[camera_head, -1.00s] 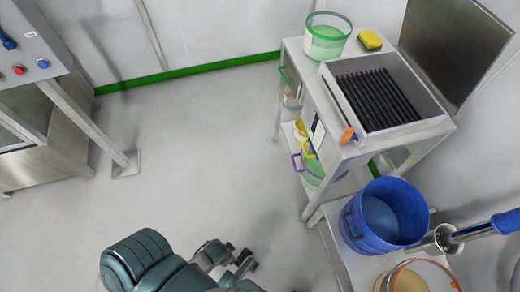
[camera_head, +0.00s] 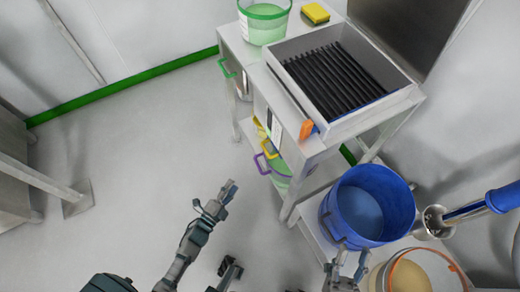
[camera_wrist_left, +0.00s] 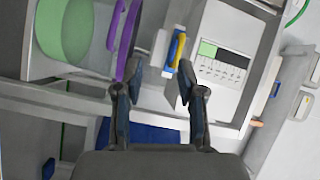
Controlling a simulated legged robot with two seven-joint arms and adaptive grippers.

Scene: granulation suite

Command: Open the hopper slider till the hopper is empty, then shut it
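The hopper looks to be the steel box (camera_head: 387,106) with black bars across its top, set in a steel stand; what lies beneath the bars is hidden. An orange handle (camera_head: 306,130), which looks like the slider's, sticks out at its front left corner. In the left wrist view, a small orange piece (camera_wrist_left: 257,123) shows at right, apart from the fingers. My left gripper (camera_head: 217,197) is left of the stand, below the handle, with its fingers (camera_wrist_left: 158,85) apart and empty. My right gripper (camera_head: 350,260) is at the blue bucket's near side, fingers apart.
A blue bucket (camera_head: 368,205) stands right of the stand's front. An orange-rimmed tub (camera_head: 410,275) is beside it. A green-rimmed bucket (camera_head: 264,22) and yellow sponge (camera_head: 315,13) are on the stand. A purple-handled container (camera_wrist_left: 127,40) is on its lower shelf.

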